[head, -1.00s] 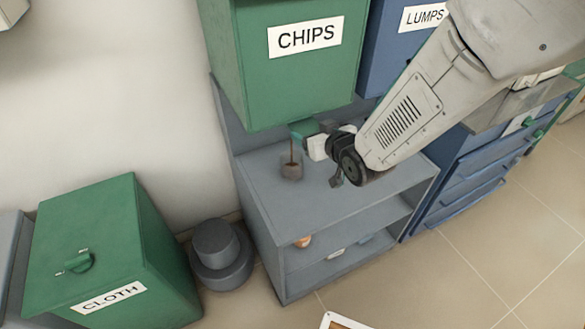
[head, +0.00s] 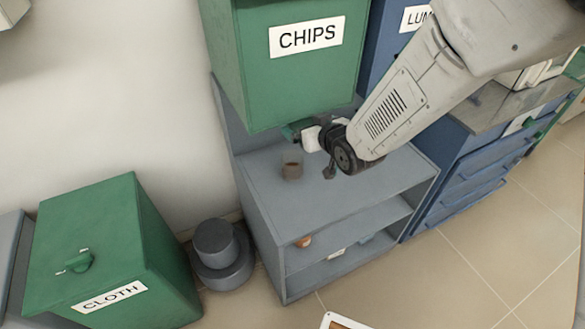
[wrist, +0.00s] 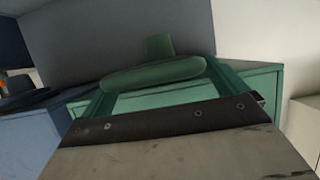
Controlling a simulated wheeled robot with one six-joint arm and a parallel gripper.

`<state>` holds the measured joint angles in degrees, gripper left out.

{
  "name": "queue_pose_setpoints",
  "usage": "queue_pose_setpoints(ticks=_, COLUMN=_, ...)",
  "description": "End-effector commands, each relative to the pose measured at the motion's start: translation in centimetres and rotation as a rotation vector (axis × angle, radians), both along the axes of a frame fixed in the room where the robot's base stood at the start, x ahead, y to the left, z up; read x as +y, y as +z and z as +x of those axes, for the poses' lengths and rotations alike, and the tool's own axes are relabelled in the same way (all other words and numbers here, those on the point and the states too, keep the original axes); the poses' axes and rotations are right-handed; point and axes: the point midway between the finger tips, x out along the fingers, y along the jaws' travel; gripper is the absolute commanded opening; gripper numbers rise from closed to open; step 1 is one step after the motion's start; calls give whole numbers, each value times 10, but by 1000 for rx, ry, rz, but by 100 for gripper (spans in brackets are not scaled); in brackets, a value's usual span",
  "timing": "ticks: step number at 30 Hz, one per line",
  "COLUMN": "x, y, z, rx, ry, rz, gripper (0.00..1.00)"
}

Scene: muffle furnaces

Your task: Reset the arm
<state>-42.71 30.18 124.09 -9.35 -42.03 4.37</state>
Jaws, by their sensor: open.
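My gripper (head: 296,130) is at the end of the arm, which reaches in from the upper right in the head view. It is open, just below the green CHIPS bin (head: 300,85) and above the grey shelf unit's top (head: 350,195). In the wrist view, its green fingers (wrist: 165,88) stand apart. A green rounded piece with a short stub (wrist: 155,70) shows between or beyond them; I cannot tell whether it touches them. A small see-through cup with brown contents (head: 292,168) stands upright on the shelf top, below and apart from the gripper.
A blue bin (head: 380,50) hangs beside the CHIPS bin, partly behind my arm. Blue drawers (head: 470,170) stand at the right. The green CLOTH bin (head: 115,250) and a dark grey stepped cylinder (head: 222,255) are at the left.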

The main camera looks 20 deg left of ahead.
Motion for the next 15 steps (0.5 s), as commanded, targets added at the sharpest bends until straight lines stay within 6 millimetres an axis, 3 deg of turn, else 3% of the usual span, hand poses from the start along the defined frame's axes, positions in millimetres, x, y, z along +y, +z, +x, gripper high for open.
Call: queue_pose_setpoints(ticks=15, x=-49, y=27, z=-43, rx=-1, ry=0, rz=0, gripper=98)
